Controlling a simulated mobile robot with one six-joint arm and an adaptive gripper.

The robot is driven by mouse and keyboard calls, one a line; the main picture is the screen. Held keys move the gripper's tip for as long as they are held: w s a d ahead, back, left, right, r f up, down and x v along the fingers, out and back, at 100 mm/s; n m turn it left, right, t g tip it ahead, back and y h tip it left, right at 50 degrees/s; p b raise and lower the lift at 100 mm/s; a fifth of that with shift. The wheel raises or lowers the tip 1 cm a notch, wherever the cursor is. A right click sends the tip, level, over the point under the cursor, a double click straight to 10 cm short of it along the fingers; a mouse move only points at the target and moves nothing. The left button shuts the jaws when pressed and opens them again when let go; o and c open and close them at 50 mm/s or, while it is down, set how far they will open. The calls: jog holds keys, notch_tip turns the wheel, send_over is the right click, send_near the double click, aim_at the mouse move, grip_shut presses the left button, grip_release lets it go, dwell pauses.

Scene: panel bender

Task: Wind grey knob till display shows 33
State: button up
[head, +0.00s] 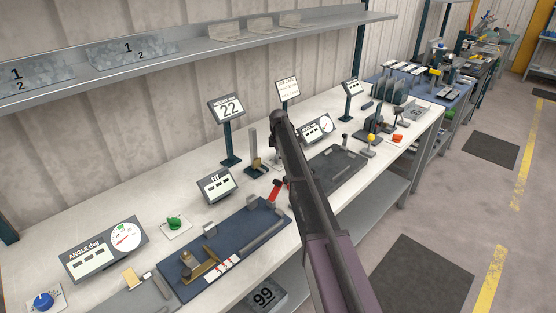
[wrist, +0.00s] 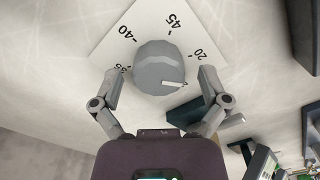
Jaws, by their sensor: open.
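The grey knob (wrist: 160,68) shows in the wrist view on a pale square plate (wrist: 125,35) with printed numbers around it, among them 40, 45 and 20. A short white mark on the knob points to the lower right in that view. My gripper (wrist: 160,80) is open, with one finger at each side of the knob and no clear contact. In the head view my gripper (head: 278,118) is over the back of the bench, and the knob cannot be made out there. A display on a post (head: 229,108) reads 22; its small heading is not clearly legible.
The white bench (head: 80,215) carries an angle gauge panel (head: 105,249), a FIT panel (head: 216,186), a blue fixture plate (head: 190,282), a green knob (head: 174,222) and a blue knob (head: 43,300). A dark tray (head: 345,165) lies right of my arm. A shelf (head: 190,50) runs above.

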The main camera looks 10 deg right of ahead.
jog(key=c, duration=1.1)
jog(key=shift+a, duration=0.25)
jog(key=shift+c, duration=0.2)
jog(key=shift+d, duration=0.2)
